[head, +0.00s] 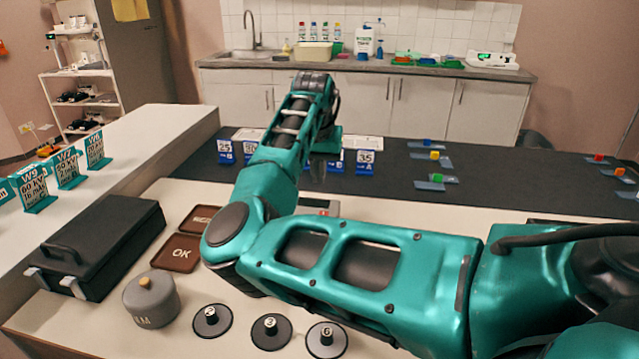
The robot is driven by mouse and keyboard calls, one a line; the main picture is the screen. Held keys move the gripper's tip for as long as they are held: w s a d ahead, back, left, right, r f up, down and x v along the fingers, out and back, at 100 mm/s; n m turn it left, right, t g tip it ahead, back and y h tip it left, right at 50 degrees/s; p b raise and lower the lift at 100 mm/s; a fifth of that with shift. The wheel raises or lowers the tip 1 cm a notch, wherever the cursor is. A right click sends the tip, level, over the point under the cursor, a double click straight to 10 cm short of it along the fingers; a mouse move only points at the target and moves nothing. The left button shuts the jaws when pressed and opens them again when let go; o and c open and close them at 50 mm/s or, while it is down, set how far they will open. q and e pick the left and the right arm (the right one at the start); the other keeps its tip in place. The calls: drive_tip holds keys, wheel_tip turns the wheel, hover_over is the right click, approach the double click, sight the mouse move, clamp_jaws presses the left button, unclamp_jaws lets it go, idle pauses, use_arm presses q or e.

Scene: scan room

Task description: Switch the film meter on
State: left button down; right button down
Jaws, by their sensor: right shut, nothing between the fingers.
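My right arm crosses the picture from the lower right, bends at the left and reaches up to the middle. A small pale device with a red part (323,207) peeks out just behind my forearm, nearer than the gripper. I cannot tell whether it is the film meter, and no switch can be made out. My left gripper is out of view.
A black case (95,245), a grey lidded pot (151,299), brown trays (176,253) and several dark knobbed discs (271,331) stand on the near pale table. Blue number stands (365,162) line the dark bench. A white device with a green display (492,60) sits on the back counter.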

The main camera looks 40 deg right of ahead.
drive_tip(key=shift+a+r, duration=0.1)
drive_tip(key=shift+r, duration=0.1)
